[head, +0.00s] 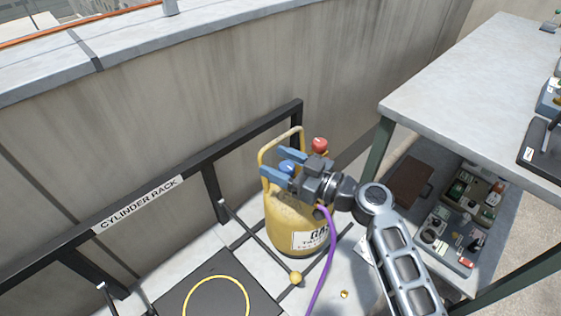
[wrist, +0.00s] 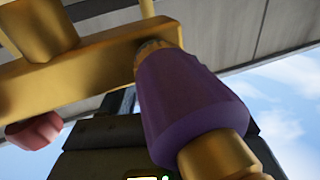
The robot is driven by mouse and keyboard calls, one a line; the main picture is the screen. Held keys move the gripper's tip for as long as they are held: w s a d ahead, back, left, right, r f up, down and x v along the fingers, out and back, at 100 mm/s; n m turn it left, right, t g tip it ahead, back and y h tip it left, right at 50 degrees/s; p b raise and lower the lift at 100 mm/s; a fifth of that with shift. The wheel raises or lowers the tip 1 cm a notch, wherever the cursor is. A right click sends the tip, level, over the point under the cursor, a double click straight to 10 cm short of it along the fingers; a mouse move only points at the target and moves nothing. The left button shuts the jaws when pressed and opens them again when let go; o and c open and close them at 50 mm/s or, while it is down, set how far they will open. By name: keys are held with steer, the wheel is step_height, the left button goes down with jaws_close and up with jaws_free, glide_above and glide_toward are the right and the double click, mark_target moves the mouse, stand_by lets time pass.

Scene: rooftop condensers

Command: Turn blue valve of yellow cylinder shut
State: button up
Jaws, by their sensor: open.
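The yellow cylinder (head: 287,208) stands upright against the cylinder rack, with a yellow handle loop at its top. The blue valve (head: 287,166) is a small blue knob at the cylinder's top, partly hidden by my gripper. My gripper (head: 270,162) is open, its two blue fingers pointing left over the cylinder top. The blue valve shows between the fingers in the head view; I cannot tell whether they touch it. A red knob (head: 320,145) sits just behind my gripper and also shows in the wrist view (wrist: 36,130). The blue valve is not identifiable in the wrist view.
A purple hose (head: 328,255) hangs from the cylinder top; its purple fitting (wrist: 190,100) on brass pipework (wrist: 80,72) fills the wrist view. The black cylinder rack (head: 250,135) and wall stand behind. A grey table (head: 470,90) is at right, with filled trays (head: 455,230) below.

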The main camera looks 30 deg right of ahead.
steer(key=c, duration=1)
